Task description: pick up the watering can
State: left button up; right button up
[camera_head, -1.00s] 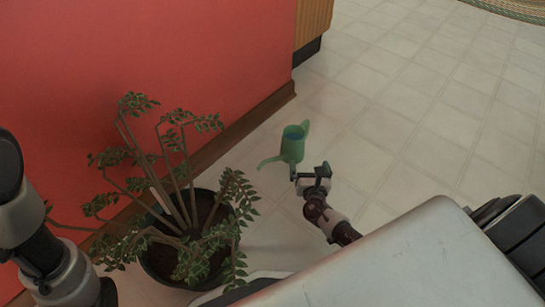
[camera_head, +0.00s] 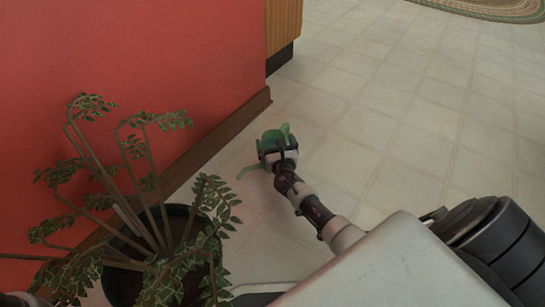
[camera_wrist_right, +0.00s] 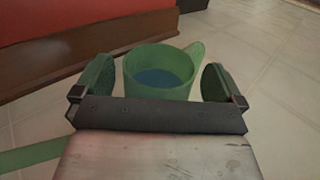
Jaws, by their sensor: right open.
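The green watering can (camera_head: 273,135) stands on the tiled floor near the red wall, with its spout to the left and its handle at the far right side. In the right wrist view its round body (camera_wrist_right: 158,76) is open at the top, with blue inside. My right gripper (camera_head: 277,146) is at the can and partly hides it. In the wrist view the open jaws (camera_wrist_right: 158,82) have one finger on each side of the can's body, with a gap at each side. My left gripper is not in view.
A potted plant (camera_head: 150,215) with spreading leafy stems stands at the lower left, close to the wall. A brown baseboard (camera_head: 205,150) runs along the red wall (camera_head: 130,50) behind the can. The tiled floor (camera_head: 410,120) to the right is clear. A braided rug (camera_head: 495,8) lies far off.

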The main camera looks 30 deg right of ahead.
jog(key=shift+w+d, duration=0.2)
jog(key=shift+w, duration=0.3)
jog(key=c, duration=1.4)
jog(key=shift+r, duration=0.15)
jog(key=shift+c, duration=0.8)
